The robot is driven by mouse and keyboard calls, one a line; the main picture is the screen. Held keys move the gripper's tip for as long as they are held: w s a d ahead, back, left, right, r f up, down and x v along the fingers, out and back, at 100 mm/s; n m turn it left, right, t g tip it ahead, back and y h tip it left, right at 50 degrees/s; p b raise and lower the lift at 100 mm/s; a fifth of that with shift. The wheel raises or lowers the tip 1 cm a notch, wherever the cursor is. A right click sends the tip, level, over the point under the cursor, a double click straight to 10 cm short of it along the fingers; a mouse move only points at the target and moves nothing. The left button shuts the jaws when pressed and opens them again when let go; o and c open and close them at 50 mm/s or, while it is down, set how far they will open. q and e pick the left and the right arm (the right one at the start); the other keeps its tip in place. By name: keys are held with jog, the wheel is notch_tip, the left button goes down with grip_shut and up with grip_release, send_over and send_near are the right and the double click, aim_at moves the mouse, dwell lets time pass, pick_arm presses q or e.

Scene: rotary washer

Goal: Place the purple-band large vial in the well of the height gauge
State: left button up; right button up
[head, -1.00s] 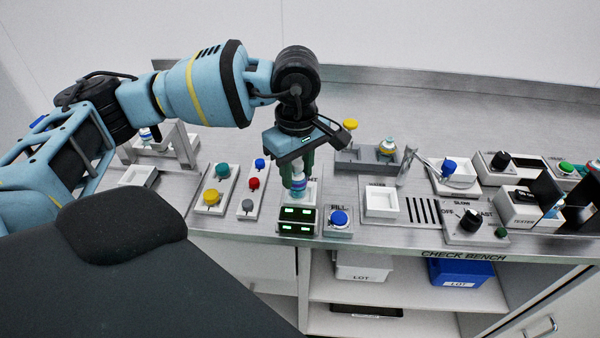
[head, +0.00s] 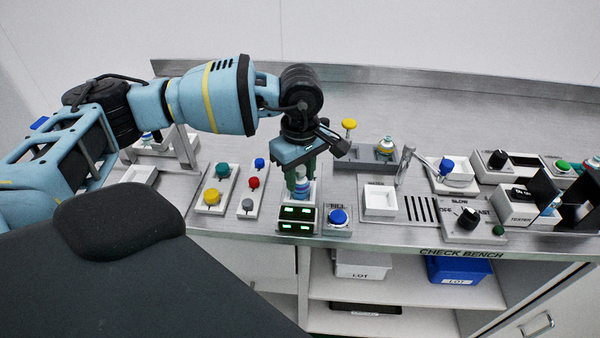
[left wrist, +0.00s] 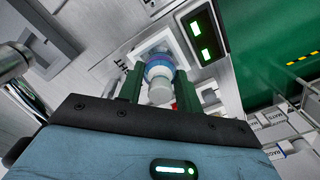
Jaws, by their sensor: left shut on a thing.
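My left gripper (head: 302,176) is shut on a vial (head: 302,189) and points down over the front of the bench. In the left wrist view the vial (left wrist: 159,78) shows a pale top and a blue-purple band between the green fingers (left wrist: 158,90). Below it is the white square well of the height gauge (left wrist: 152,45); its label is partly hidden. The gauge's dark display with green digits (head: 297,220) stands in front in the head view. The vial is over or in the well; I cannot tell whether its base touches the floor. My right gripper is out of view.
A blue button (head: 338,217) is right of the display. Panels with coloured buttons (head: 213,198) stand to the left. A white tray (head: 380,203) and a grey rack (head: 358,162) with another vial (head: 385,147) are to the right. The bench behind is clear.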

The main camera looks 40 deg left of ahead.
pick_arm(q)
jog(key=shift+f, duration=0.15)
jog(key=o, duration=1)
notch_tip(320, 180, up, 12)
jog(key=shift+r, duration=0.15)
